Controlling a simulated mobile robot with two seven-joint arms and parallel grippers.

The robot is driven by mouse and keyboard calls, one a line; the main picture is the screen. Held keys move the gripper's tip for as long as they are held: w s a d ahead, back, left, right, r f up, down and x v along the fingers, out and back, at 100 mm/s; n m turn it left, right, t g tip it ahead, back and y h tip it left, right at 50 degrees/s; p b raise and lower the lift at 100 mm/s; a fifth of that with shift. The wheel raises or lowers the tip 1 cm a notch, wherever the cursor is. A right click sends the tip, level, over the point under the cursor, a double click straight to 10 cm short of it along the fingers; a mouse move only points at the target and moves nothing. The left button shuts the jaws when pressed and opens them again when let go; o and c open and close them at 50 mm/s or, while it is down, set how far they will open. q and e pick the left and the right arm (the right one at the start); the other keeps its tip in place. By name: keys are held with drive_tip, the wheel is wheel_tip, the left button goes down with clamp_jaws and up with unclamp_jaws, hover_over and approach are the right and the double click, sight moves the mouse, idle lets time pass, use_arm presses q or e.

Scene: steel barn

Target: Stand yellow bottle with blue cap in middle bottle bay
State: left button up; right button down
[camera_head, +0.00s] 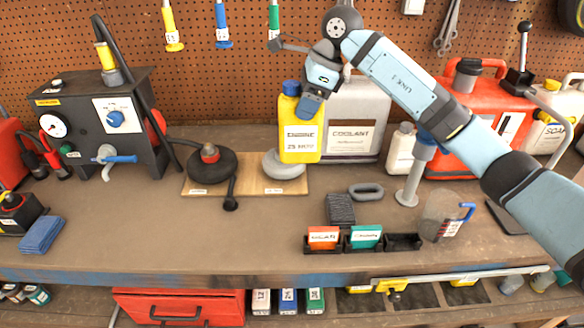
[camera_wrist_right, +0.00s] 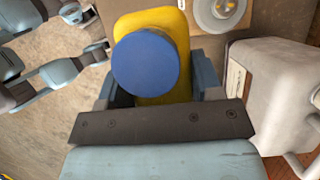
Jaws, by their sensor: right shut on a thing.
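The yellow bottle (camera_head: 301,135) with a blue cap (camera_head: 291,88) is upright in front of the left side of the coolant jug. My right gripper (camera_head: 313,103) is shut on the yellow bottle near its top. In the right wrist view the blue cap (camera_wrist_right: 146,63) faces the camera, with the yellow body (camera_wrist_right: 180,29) between the fingers. I cannot tell whether the bottle's base touches the bench. Below the bench edge are several dark bays with yellow markings, one of them near the middle (camera_head: 411,296). My left gripper is not seen in the head view.
The white coolant jug (camera_head: 354,146) stands close on the bottle's right. Small black bins (camera_head: 403,242), a clear jug (camera_head: 440,215) and a grey stand (camera_head: 410,185) are nearer the front.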

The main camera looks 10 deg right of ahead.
wheel_tip(320, 180, down, 17)
drive_tip(key=p, duration=0.1)
drive_tip(key=shift+r, duration=0.2)
idle(0.4)
drive_tip(key=shift+c, duration=1.4)
unclamp_jaws()
drive_tip(key=shift+f, duration=0.15)
